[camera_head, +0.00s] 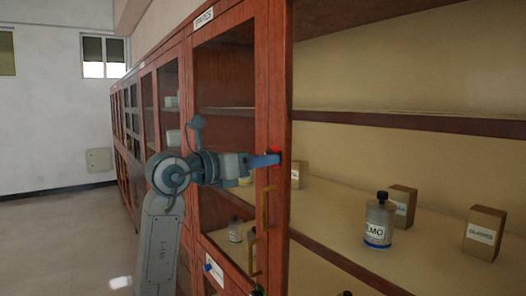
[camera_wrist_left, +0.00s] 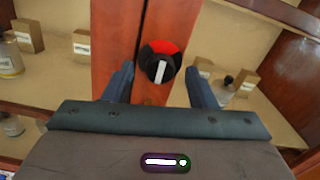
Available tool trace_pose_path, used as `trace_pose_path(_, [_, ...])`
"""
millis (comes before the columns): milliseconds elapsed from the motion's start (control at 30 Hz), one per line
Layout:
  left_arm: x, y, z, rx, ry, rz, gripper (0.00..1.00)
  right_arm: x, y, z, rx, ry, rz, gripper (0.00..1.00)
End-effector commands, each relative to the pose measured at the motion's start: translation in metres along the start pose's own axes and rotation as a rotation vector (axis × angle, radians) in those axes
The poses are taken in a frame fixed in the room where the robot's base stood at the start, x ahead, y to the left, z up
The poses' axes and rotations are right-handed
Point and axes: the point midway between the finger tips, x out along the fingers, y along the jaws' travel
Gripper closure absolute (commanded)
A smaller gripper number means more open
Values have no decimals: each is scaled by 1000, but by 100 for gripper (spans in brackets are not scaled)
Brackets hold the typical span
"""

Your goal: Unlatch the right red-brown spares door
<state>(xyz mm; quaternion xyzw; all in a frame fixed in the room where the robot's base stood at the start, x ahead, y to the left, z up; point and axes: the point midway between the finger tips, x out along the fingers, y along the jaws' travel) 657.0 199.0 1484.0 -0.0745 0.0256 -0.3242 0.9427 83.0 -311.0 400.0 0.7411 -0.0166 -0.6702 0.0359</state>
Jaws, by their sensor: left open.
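The red-brown cabinet door (camera_head: 262,100) has a glass pane and a wooden frame. In the left wrist view a round black latch knob (camera_wrist_left: 160,62) with a red sector and a white bar sits on the red-brown wood. The bar stands nearly upright. In the head view only a bit of the knob's red (camera_head: 275,150) shows beside my fingers. My left gripper (camera_head: 268,160) is open in front of the knob. In the left wrist view its fingers (camera_wrist_left: 160,88) are on either side of the knob, apart from it. My right gripper is not in view.
Brass handles (camera_head: 265,210) stick out below the knob. Shelves at the right hold a dark-capped bottle (camera_head: 379,222) and several cardboard boxes (camera_head: 485,233). More cabinets run back to the left. Open floor (camera_head: 60,240) lies at the left.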

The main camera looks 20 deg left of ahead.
Motion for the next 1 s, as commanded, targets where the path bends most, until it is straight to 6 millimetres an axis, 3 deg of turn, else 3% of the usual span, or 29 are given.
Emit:
trace_pose_path(167, [12, 0, 0, -1, 1, 0, 49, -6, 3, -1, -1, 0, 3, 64])
trace_pose_path(467, [14, 0, -1, 0, 1, 0, 49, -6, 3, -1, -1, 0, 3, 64])
trace_pose_path(700, [14, 0, -1, 0, 1, 0, 93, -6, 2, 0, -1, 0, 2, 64])
trace_pose_path(1000, [13, 0, 0, -32, 1, 1, 93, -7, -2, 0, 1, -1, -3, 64])
